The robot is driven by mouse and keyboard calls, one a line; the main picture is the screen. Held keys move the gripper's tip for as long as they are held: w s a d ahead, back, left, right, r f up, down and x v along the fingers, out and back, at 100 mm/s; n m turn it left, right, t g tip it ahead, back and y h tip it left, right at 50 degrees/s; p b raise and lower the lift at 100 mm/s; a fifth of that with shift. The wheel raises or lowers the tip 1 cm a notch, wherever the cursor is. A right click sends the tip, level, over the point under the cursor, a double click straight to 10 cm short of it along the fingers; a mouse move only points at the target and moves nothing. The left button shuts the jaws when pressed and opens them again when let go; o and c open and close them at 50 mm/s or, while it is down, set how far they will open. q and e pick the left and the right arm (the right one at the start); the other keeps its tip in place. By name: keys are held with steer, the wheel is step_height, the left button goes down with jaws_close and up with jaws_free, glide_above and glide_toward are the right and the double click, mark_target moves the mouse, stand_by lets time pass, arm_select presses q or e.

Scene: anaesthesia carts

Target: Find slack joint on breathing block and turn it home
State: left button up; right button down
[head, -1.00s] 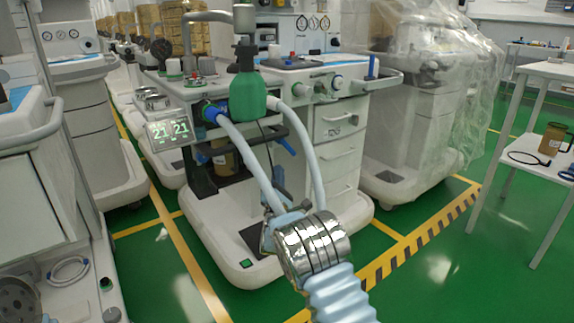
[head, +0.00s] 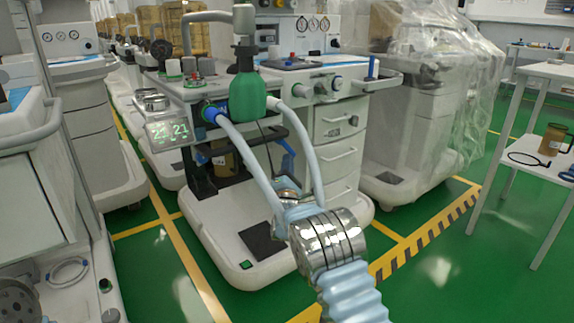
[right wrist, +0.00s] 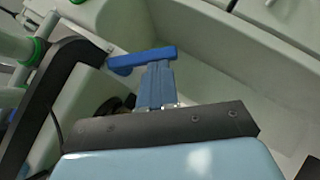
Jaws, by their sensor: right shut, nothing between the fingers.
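The breathing block is on the cart's left front, with a green bag (head: 247,97) above it. A blue collar (head: 211,112) sits where one pale hose (head: 245,155) joins. A second pale hose (head: 306,145) comes down beside it. I cannot see which joint is slack.
A lit display (head: 168,131) reads 21 and 21 at the cart's left. Green-ringed pale tubes (right wrist: 36,52) and a dark arm are close at left in the wrist view. A drawer stack (head: 338,150) stands right of the hoses.

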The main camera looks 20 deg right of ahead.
arm_select(q)
steer(key=shift+f, duration=0.25)
arm_select(e)
steer(key=shift+w+d, duration=0.1)
steer(key=shift+d, duration=0.25)
arm_select(q)
steer(key=shift+w+d+f+b, duration=0.25)
steer(key=shift+d+f+b, duration=0.25)
steer(key=shift+f+b, duration=0.35)
arm_select(e)
steer(key=shift+w+d+r, duration=0.25)
steer(key=shift+d+r, duration=0.15)
steer(key=shift+d, duration=0.2)
steer(key=shift+w+d+r, duration=0.2)
steer(key=shift+d+r, duration=0.25)
steer(key=shift+d, duration=0.2)
steer(key=shift+w+d+r, duration=0.25)
steer(key=shift+d+r, duration=0.15)
steer(key=shift+d, duration=0.2)
arm_select(q)
steer(key=shift+r, duration=0.1)
arm_select(e)
steer(key=shift+r, duration=0.1)
